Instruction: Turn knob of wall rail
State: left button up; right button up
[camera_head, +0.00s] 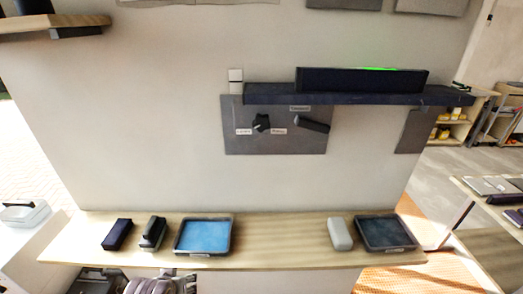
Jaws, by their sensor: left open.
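The dark wall rail (360,95) runs across the upper right of the wall. Under its left part is a grey panel (290,144). A dark lever-like handle (313,124) sits on the panel's right, slightly tilted. My left gripper (160,286) shows partly at the bottom edge, below the table's front and far from the knob. It is open and its tips are hard to make out. My right gripper is out of view.
A long black bar (362,80) with a green glow lies on the rail. The wooden table (285,240) below holds a dark block (117,234), a black handled tool (153,232), a blue tray (204,234), a white rounded block (340,233) and a dark tray (386,232). The wall before the knob is unobstructed.

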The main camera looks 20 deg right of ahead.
pick_arm(q)
jog(key=w+d+r+t, duration=0.35)
jog(key=d+r, duration=0.45)
jog(key=r, duration=0.5)
jog(key=t+h, duration=0.4)
jog(key=t, duration=0.4)
send_near(261, 125)
jog(key=shift+g, duration=0.25)
jog(key=v, duration=0.5)
jog(key=shift+s+a+r, duration=0.1)
jog(key=shift+s+r, duration=0.05)
jog(key=shift+r, duration=0.1)
jog(key=shift+p+x, duration=1.95)
jog(key=shift+x, duration=4.95)
jog(key=shift+f, duration=0.1)
